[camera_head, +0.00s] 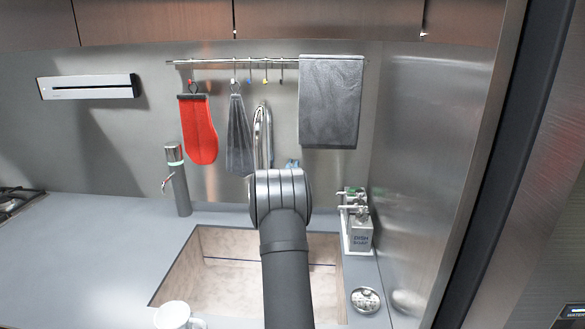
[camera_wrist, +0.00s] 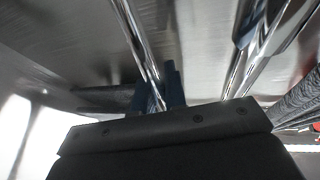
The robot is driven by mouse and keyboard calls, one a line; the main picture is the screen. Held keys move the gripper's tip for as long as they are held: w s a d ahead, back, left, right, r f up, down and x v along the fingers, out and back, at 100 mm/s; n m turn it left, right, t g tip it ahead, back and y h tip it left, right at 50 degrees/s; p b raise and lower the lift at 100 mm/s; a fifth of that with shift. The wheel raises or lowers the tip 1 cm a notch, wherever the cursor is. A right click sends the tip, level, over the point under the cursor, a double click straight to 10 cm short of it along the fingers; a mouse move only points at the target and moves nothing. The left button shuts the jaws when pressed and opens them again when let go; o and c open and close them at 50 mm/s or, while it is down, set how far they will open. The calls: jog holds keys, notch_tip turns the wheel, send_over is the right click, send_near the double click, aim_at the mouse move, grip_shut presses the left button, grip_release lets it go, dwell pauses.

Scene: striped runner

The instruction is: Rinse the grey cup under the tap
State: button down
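In the wrist view, shiny chrome pipes (camera_wrist: 137,42) run close in front of my gripper (camera_wrist: 170,125). Its dark body fills the bottom there, with a dark blue piece by the pipe. My arm reaches over the sink, well away from the cup.
The sink (camera_head: 190,268) is partly hidden by my arm. A dispenser (camera_head: 181,190) stands left of the tap. Soap bottles (camera_head: 358,232) and a small round dish (camera_head: 366,299) sit right of the sink. A red mitt (camera_head: 198,130) and grey towel (camera_head: 331,100) hang behind. The left counter is clear.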

jog(key=shift+s, duration=0.1)
jog(key=shift+s+f+m+t+h, duration=0.15)
jog(key=shift+s+m+t+h, duration=0.2)
jog(key=shift+s+t, duration=0.3)
jog(key=shift+s+f+m+t+h, duration=0.15)
jog(key=shift+s+m+t+h, duration=0.1)
jog(key=shift+s+t+h, duration=0.35)
jog(key=shift+w, duration=0.1)
jog(key=c, duration=1.5)
grip_release()
jog(key=v, duration=1.7)
jog(key=shift+s+f, duration=0.1)
jog(key=shift+s, duration=0.1)
